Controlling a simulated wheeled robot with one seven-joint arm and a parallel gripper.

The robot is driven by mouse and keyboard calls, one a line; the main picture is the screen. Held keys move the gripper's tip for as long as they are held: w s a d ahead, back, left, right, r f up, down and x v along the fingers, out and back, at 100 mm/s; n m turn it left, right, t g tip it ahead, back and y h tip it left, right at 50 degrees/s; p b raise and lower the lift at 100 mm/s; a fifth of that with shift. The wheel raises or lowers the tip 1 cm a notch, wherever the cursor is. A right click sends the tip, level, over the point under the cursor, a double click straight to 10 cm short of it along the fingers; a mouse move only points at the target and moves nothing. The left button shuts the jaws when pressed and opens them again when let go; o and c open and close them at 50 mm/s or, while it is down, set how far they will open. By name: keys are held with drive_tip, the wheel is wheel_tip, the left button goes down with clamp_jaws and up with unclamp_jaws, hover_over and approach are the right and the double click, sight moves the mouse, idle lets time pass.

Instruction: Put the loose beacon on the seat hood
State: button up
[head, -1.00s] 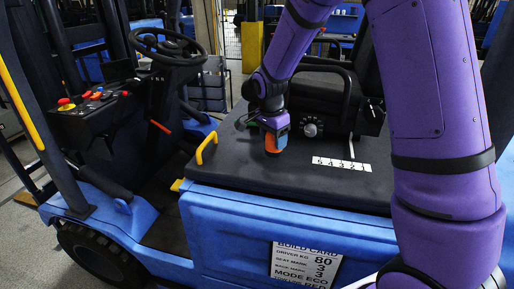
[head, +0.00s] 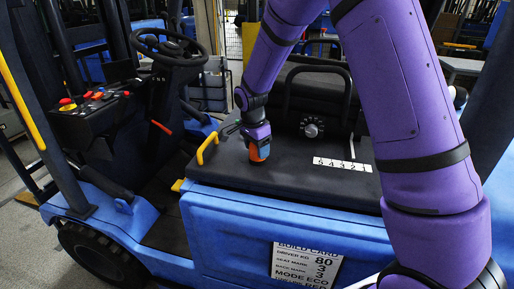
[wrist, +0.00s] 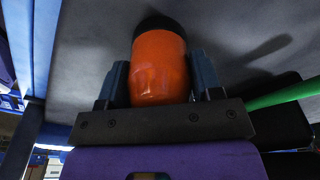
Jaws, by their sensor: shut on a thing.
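The loose beacon, an orange dome with a black base, is in my gripper, seen in the head view (head: 260,152) and in the wrist view (wrist: 160,68). My gripper (head: 258,143) is shut on it, with a finger on each side of the orange part. The beacon is upright over the left half of the dark seat hood (head: 300,182), base downward. Its base is at or very close to the hood surface; I cannot tell whether it touches. The grey surface fills much of the wrist view behind the beacon.
A yellow handle (head: 207,149) stands on the hood left of my gripper. A white numbered strip (head: 342,164) lies to the right. The seat with a round dial (head: 312,127) rises behind. The steering wheel (head: 168,45) is further left. The hood's front middle is clear.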

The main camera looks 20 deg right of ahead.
drive_tip(key=shift+f, duration=0.1)
drive_tip(key=o, duration=1)
drive_tip(key=r, duration=0.4)
drive_tip(key=a+r, duration=0.1)
drive_tip(key=r, duration=0.7)
drive_tip(key=shift+s+a+r, duration=0.15)
drive_tip(key=shift+s+r, duration=0.05)
drive_tip(key=shift+s, duration=0.1)
drive_tip(key=s+d+r+n+t, duration=0.1)
drive_tip(key=s+d+r+n, duration=0.2)
drive_tip(key=s+r, duration=0.45)
drive_tip(key=s+d+r+n+t, duration=0.1)
drive_tip(key=s+r+n, duration=0.1)
drive_tip(key=s, duration=0.6)
drive_tip(key=s+d+r+n+t+y, duration=0.1)
drive_tip(key=s+d+r+n, duration=0.1)
drive_tip(key=s+n, duration=0.3)
drive_tip(key=s+d+r+n+t, duration=0.1)
drive_tip(key=s+n, duration=0.3)
drive_tip(key=s, duration=0.9)
drive_tip(key=shift+s+d+r+t, duration=0.2)
drive_tip(key=shift+d+r+t, duration=0.25)
drive_tip(key=shift+d, duration=0.2)
